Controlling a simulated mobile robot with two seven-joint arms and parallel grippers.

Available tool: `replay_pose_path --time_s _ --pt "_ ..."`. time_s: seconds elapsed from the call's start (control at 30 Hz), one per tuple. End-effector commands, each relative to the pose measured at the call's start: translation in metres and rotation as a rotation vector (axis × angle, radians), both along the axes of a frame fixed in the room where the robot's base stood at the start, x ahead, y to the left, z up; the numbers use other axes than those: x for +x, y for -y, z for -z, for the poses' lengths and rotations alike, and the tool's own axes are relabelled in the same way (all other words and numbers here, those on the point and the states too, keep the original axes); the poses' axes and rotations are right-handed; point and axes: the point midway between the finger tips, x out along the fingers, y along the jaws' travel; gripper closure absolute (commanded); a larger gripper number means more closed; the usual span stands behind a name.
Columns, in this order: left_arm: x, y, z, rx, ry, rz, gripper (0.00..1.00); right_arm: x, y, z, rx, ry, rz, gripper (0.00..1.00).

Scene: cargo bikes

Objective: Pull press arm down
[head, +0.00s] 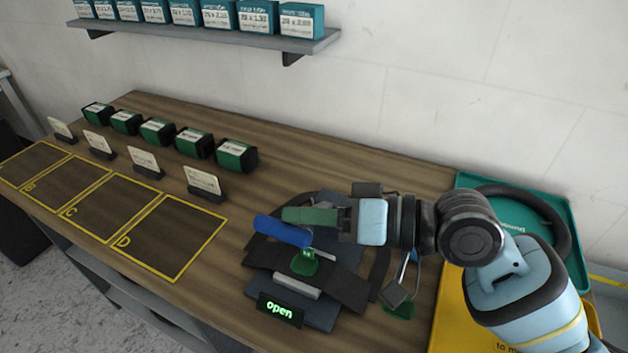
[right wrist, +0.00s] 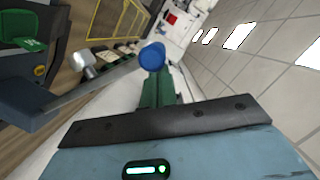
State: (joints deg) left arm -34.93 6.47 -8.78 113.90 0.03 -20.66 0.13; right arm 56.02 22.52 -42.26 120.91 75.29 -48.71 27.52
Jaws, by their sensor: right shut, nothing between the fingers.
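The press (head: 318,315) stands on the wooden bench, a dark device with a small green-lit display (head: 279,309) reading "open". Its arm ends in a blue handle (head: 283,231), up above the press body and pointing left. My right gripper (head: 284,215) reaches in from the right, its green fingers shut and empty just above and behind the handle. In the right wrist view the fingers (right wrist: 158,90) point at the round end of the blue handle (right wrist: 152,57); I cannot tell whether they touch it. The metal lever (right wrist: 85,90) runs left from there. My left gripper is not in view.
A teal tray (head: 560,195) and a yellow tray (head: 445,325) lie to the right, partly behind my arm. Yellow-outlined squares (head: 172,236), card holders (head: 205,185) and several green-black boxes (head: 236,155) are at left. A shelf (head: 220,40) with teal boxes hangs above.

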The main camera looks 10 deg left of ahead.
Motion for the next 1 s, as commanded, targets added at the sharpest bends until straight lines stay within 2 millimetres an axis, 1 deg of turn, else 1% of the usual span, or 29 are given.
replay_pose_path --time_s 0.03,0.2,0.4,0.6,1.0 --pt "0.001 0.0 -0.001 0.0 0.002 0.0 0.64 -0.005 -0.001 0.006 -0.011 0.029 -0.001 1.0" --pt "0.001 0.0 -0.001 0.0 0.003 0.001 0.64 -0.014 -0.004 0.023 -0.043 0.124 -0.001 1.0" --pt "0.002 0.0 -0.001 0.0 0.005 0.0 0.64 -0.02 -0.006 0.035 -0.064 0.193 0.0 1.0" --pt "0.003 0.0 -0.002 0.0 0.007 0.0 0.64 -0.022 -0.007 0.041 -0.073 0.222 0.001 1.0" --pt "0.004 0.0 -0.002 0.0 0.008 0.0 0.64 -0.022 -0.007 0.041 -0.074 0.226 0.001 1.0"
